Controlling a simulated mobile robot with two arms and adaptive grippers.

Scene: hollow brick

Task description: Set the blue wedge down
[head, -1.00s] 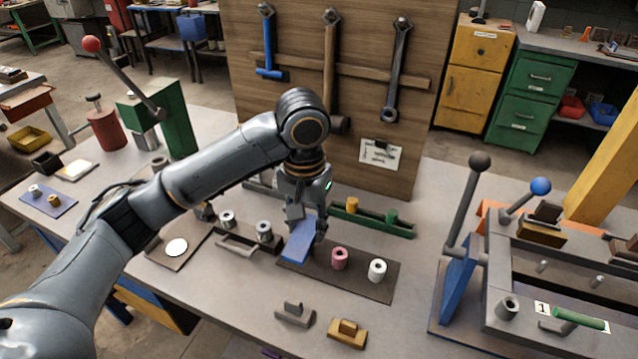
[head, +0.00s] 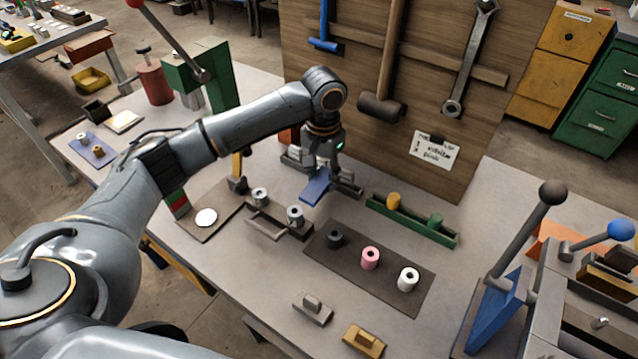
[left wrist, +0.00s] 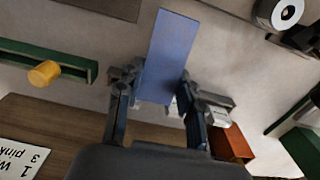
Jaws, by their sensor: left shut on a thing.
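The blue wedge (head: 315,187) is a flat blue piece held in my left gripper (head: 322,172) over the table behind the dark mat. In the left wrist view the wedge (left wrist: 168,55) sticks out between the two fingers of the left gripper (left wrist: 158,98), which are shut on it. The picture does not settle whether its lower end touches the table (head: 270,290). My right gripper is not in view.
A dark mat (head: 385,288) holds a dark, a pink and a white cylinder. A holder (head: 270,228) with grey spools stands in front. A tool board (head: 400,140) rises behind.

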